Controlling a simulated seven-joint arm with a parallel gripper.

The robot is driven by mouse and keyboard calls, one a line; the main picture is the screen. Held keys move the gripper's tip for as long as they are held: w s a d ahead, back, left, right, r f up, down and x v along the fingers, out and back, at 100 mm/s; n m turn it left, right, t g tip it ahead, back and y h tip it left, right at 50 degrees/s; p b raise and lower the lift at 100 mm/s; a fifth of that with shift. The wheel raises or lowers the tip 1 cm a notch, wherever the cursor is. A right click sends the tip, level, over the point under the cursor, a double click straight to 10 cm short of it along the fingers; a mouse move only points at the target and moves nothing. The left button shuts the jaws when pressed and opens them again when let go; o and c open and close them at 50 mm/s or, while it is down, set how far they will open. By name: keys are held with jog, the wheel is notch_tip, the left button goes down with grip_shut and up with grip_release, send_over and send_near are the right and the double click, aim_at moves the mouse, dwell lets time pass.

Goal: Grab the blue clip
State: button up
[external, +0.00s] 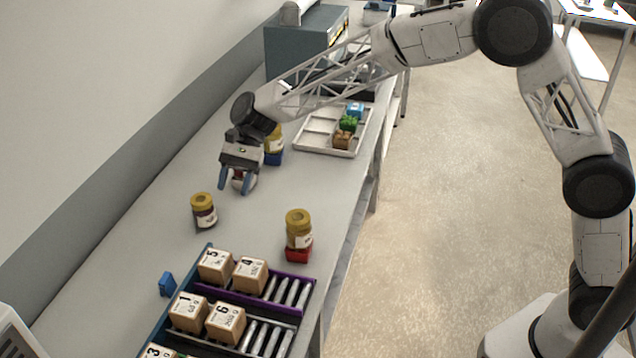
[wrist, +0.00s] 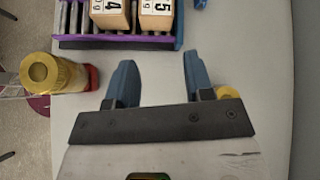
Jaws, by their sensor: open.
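The blue clip (external: 167,284) is a small blue piece on the table, just left of the roller rack in the external view. A small blue piece at the top edge of the wrist view (wrist: 200,4), right of the rack, appears to be the same clip, mostly cut off. My gripper (external: 235,184) is above the table, farther back than the clip and well apart from it. Its two blue fingers are spread, with bare table between them in the wrist view (wrist: 157,78).
The roller rack (external: 285,319) carries several numbered boxes. A yellow-lidded jar (external: 203,210) stands between my gripper and the clip. Another jar (external: 298,229) stands on a red base. A white tray (external: 313,139) and a grey-green box (external: 295,45) are farther back.

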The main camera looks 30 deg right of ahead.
aim_at(162, 282)
jog(key=s+a+f+g, duration=0.1)
jog(key=a+f, duration=0.2)
jog(key=a, duration=0.3)
jog(key=s+a+f+m+g, duration=0.1)
jog(key=a+f, duration=0.3)
jog(key=a, duration=0.2)
jog(key=s+a+f+y, duration=0.1)
jog(key=a+f, duration=0.2)
jog(key=a, duration=0.3)
jog(key=shift+s+a+f+m+g, duration=0.15)
jog(key=shift+s+a+m+g, duration=0.15)
jog(key=shift+s+a+g, duration=0.1)
jog(key=shift+x, duration=1.25)
jog(key=shift+x, duration=2.6)
jog(key=shift+f, duration=0.1)
grip_shut()
